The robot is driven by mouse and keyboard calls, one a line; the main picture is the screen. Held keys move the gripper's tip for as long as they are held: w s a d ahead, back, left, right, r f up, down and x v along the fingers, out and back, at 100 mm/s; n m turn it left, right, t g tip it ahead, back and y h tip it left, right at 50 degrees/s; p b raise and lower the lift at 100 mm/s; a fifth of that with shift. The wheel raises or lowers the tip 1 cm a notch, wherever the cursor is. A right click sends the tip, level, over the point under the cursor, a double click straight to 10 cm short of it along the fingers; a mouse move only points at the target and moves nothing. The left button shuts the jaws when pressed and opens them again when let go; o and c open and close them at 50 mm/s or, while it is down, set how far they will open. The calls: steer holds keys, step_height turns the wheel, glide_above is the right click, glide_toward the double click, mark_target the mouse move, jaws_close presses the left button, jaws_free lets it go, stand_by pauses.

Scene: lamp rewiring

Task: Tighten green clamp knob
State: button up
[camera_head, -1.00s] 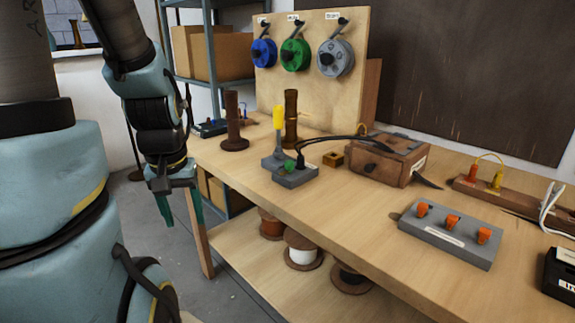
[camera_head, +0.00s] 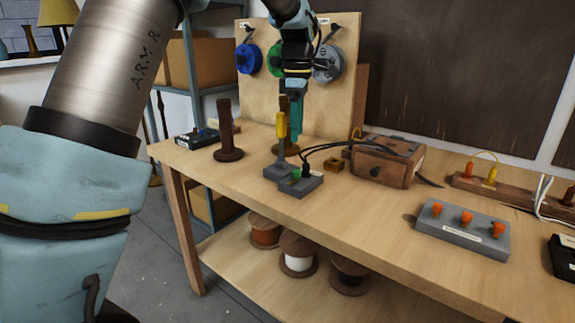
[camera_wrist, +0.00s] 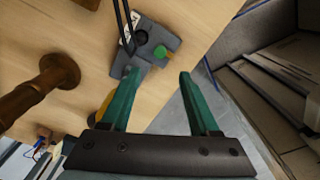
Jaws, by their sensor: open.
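The green clamp knob (camera_head: 296,174) sits on a small grey clamp block (camera_head: 303,188) near the table's front edge. In the wrist view the green knob (camera_wrist: 160,52) shows as a round cap on the grey block (camera_wrist: 170,38), beyond my fingertips. A yellow-handled lever (camera_head: 281,125) stands upright on the grey base beside it. Black leads run to the block. My gripper (camera_head: 296,130) points down above and behind the block; its green fingers (camera_wrist: 157,75) are apart and empty. The knob lies ahead of the gap between them, not between the fingers.
A brown turned post (camera_head: 227,135) stands left of the block, and another is partly hidden behind my gripper. A wooden box (camera_head: 382,165) stands to the right. A grey panel with orange knobs (camera_head: 462,232) lies at the front right. Bare tabletop separates it from the block.

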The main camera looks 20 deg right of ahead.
mark_target(296, 170)
step_height(296, 170, down, 11)
steer(key=shift+r+p, duration=0.2)
steer(key=shift+p, duration=0.55)
steer(key=shift+c, duration=0.2)
jaws_close()
